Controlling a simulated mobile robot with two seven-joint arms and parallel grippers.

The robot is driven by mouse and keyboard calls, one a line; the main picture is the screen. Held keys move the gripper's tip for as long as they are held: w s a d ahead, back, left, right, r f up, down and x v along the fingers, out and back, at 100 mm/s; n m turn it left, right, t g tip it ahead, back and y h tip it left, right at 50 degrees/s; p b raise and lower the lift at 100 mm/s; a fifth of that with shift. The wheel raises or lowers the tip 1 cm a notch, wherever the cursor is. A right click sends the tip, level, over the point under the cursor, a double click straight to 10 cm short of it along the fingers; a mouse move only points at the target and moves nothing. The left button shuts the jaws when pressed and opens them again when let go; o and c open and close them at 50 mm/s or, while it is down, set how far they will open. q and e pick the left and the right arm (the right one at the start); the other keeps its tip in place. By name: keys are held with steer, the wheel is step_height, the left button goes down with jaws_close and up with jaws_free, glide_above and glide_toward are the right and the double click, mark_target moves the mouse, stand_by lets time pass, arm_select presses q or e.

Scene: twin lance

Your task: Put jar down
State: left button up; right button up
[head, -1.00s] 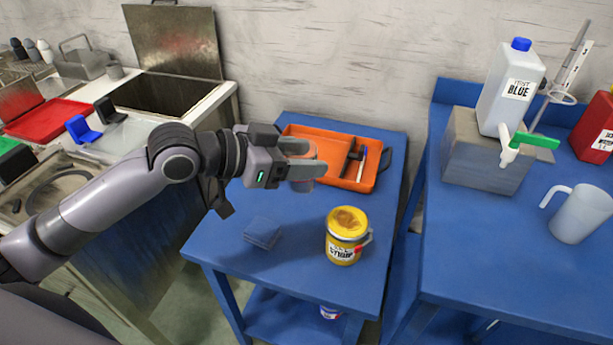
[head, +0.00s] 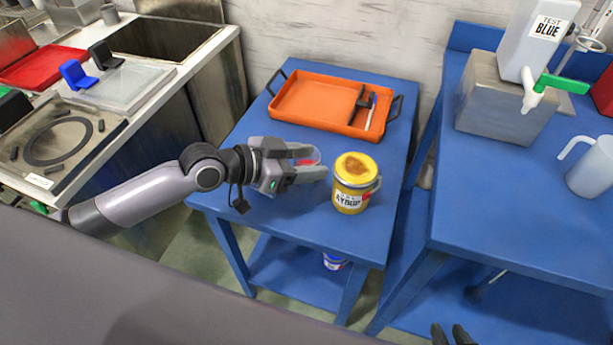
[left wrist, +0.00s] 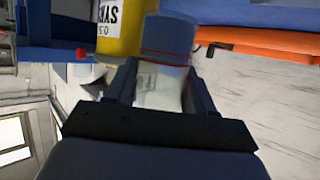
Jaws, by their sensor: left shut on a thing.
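In the head view my left gripper (head: 312,165) is shut on a small clear jar (head: 307,157) with some red in it, mostly hidden by the fingers. The jar is over the blue table (head: 300,222), left of the yellow syrup tin. In the left wrist view the jar (left wrist: 165,60) sits between the two fingers, with a reddish band across it. I cannot tell whether its base touches the table. Two dark fingertips, apparently my right gripper (head: 450,335), show at the bottom edge; their opening is unclear.
A yellow syrup tin (head: 354,184) stands close to the left gripper's fingertips. An orange tray (head: 300,117) lies at the back of the table. A second blue table (head: 520,200) at right holds a metal box, a bottle and a jug (head: 592,165). The table's front is clear.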

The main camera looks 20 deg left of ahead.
arm_select(q)
step_height(320, 180, down, 4)
steer(key=shift+r+b, duration=0.2)
steer(key=shift+b, duration=0.25)
steer(key=shift+f, duration=0.35)
arm_select(e)
steer(key=shift+w+a+f, duration=0.1)
steer(key=shift+w+f, duration=0.05)
arm_select(q)
steer(key=shift+f, duration=0.1)
steer(key=shift+f, duration=0.15)
steer(key=o, duration=1.1)
steer(key=shift+c, duration=0.2)
arm_select(e)
steer(key=shift+f, duration=0.15)
